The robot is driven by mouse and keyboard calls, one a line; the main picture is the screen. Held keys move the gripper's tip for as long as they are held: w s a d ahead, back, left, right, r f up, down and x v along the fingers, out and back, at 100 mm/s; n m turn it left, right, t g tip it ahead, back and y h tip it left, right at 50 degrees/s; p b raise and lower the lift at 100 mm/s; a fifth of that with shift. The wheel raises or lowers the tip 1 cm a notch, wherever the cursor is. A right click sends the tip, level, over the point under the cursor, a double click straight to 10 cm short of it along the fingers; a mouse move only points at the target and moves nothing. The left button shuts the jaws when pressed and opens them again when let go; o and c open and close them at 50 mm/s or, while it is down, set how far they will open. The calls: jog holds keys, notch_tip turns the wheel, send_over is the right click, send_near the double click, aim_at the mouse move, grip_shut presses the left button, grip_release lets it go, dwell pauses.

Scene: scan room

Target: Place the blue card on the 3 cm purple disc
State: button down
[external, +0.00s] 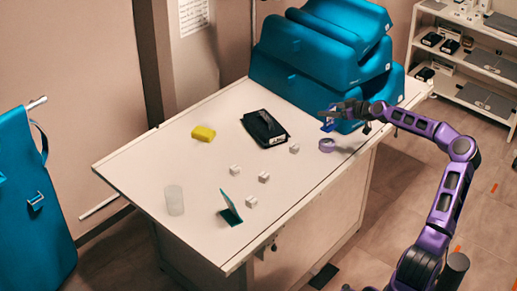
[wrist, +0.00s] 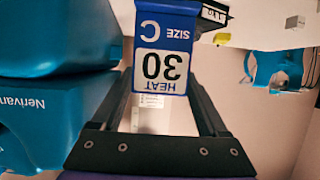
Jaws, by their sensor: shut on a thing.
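The blue card (wrist: 165,30) reads "HEAT 30 SIZE C" in the wrist view. My gripper (wrist: 161,80) is shut on it, with a dark finger at each side. In the external view my gripper (external: 335,111) is above the table's right part, and the blue card (external: 328,127) hangs below it. The purple disc (external: 327,145) lies on the white table just under the card. The card appears apart from the disc, though the exact gap is hard to tell. The disc does not show in the wrist view.
Stacked teal bags (external: 318,55) stand close behind my gripper. On the table (external: 160,155) are a black case (external: 264,128), a yellow block (external: 203,133), several small white blocks (external: 263,177), a teal folded card (external: 230,208) and a clear cup (external: 174,200). The table's left part has free room.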

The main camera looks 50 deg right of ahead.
aim_at(331, 123)
jog(key=shift+f+b, duration=0.3)
jog(key=shift+f, duration=2.8)
jog(key=shift+f, duration=0.1)
grip_release()
jog(key=shift+s+r, duration=0.2)
jog(key=v, duration=1.1)
jog(key=shift+s+p, duration=0.25)
jog(key=shift+p, duration=0.1)
jog(key=shift+r, duration=0.15)
